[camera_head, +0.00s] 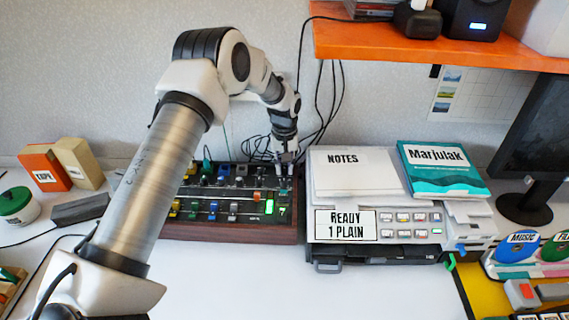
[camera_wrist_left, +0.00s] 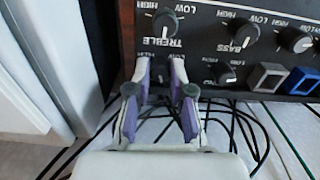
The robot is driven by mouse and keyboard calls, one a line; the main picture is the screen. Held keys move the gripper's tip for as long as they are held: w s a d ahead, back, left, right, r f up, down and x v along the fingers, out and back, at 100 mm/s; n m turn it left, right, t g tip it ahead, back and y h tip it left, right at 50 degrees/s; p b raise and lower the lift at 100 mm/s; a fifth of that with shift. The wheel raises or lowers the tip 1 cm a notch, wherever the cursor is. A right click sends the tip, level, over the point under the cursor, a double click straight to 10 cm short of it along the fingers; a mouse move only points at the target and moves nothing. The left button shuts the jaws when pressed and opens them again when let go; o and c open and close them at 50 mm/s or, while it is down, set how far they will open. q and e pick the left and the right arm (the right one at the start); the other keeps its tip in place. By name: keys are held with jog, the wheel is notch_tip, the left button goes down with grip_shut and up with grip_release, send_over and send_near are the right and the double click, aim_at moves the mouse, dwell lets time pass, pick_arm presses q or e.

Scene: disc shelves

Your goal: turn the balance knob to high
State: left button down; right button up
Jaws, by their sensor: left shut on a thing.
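The control panel (camera_head: 232,236) is a dark mixer-like box with a brown front, several coloured sliders and a green lit part. My left gripper (camera_head: 285,160) reaches down to its back right corner. In the left wrist view, the fingers of my left gripper (camera_wrist_left: 160,76) straddle a small dark knob below the TREBLE label and are closed on it. The fingers hide most of this knob and its label, so I cannot read its name or setting. A treble knob (camera_wrist_left: 165,24) and a bass knob (camera_wrist_left: 245,30) are close by. My right gripper is not in view.
A printer (camera_head: 375,238) with papers and a teal book (camera_head: 440,170) stands right beside the panel. An orange shelf (camera_head: 400,48) hangs above on the right. Loose black cables (camera_wrist_left: 235,125) lie behind the panel. The front of the white table is clear.

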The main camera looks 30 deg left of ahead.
aim_at(285, 168)
pick_arm(q)
jog(key=m+p, duration=0.1)
jog(key=m, duration=0.4)
jog(key=shift+m, duration=0.3)
dwell(0.4)
jog(key=c, duration=1)
grip_release()
jog(key=shift+c, duration=0.2)
notch_tip(285, 168, up, 8)
jog(key=shift+r, duration=0.1)
